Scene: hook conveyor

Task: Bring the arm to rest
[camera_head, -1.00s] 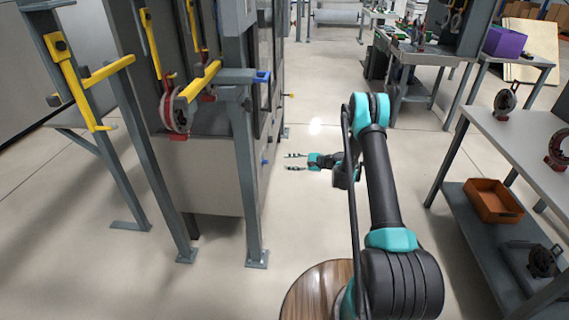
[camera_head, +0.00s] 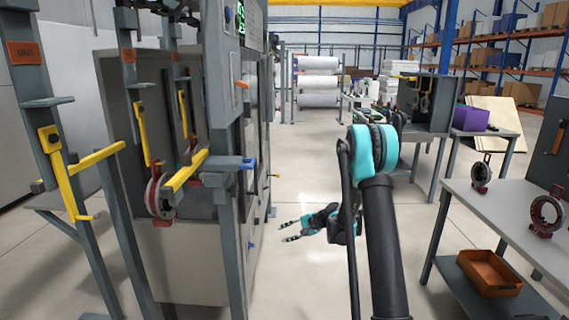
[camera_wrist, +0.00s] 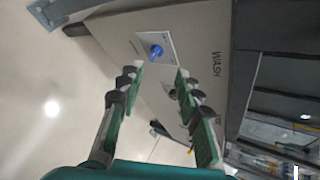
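My arm is bent out in front of my body, over the open floor to the right of the grey machine. My gripper (camera_head: 286,230) points left toward the machine's side, with its two fingers apart and nothing between them in the head view. The wrist view also shows my gripper (camera_wrist: 158,80) open, with green pads on both fingers. Past the fingertips is a panel marked WASH with a blue knob (camera_wrist: 156,51); the knob appears apart from the fingers.
Yellow hooks (camera_head: 185,170) on rails and a red-based ring part (camera_head: 158,195) are at the machine on the left. A grey table (camera_head: 500,205) with ring parts (camera_head: 545,212) stands at the right, an orange bin (camera_head: 489,272) on its lower shelf. The aisle floor between is clear.

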